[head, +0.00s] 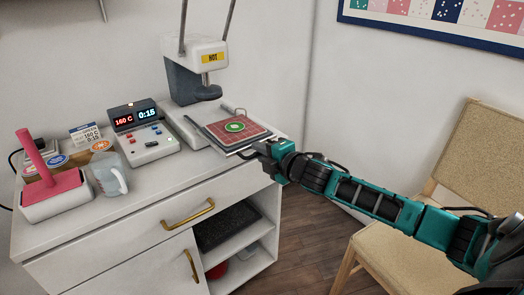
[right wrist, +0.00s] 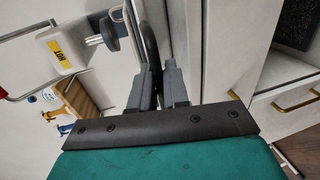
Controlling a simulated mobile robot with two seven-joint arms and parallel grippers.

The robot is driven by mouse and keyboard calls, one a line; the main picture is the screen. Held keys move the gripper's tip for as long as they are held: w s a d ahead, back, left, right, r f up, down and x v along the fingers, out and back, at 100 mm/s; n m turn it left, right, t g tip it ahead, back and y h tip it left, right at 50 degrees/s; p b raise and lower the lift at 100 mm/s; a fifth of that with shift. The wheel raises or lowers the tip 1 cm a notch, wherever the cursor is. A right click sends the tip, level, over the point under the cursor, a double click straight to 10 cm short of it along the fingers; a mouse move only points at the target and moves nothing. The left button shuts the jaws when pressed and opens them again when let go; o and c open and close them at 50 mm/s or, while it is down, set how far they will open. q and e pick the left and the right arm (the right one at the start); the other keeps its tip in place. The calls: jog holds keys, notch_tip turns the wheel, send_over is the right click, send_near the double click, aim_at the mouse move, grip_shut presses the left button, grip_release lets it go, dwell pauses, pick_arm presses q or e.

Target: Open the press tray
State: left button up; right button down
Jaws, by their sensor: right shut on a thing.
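The heat press (head: 195,75) stands at the back right of the cabinet top, with a yellow HOT label on its head. The press tray (head: 243,151) lies below and in front of the raised head, near the cabinet's right edge. It carries a red grid-marked cloth (head: 218,129) with a round green patch (head: 236,126). My right gripper (head: 262,151) is at the tray's front right edge. In the right wrist view its fingers (right wrist: 158,85) are shut on a dark curved part, seemingly the tray's handle. My left gripper is not in view.
A control box (head: 150,143) reads 160 C and 0:15. A mug (head: 110,175) and a pink-handled tool (head: 45,175) stand at the left. Below are a drawer (head: 150,225) with a brass handle and an open shelf (head: 240,250). A chair (head: 390,240) stands at the right.

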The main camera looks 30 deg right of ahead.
jog(key=shift+w, duration=0.1)
jog(key=c, duration=1.3)
grip_release()
pick_arm(q)
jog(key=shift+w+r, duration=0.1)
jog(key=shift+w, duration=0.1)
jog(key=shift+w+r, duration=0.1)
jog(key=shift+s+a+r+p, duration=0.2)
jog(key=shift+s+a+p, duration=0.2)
jog(key=shift+p, duration=0.5)
pick_arm(e)
jog(key=shift+v, duration=6.45)
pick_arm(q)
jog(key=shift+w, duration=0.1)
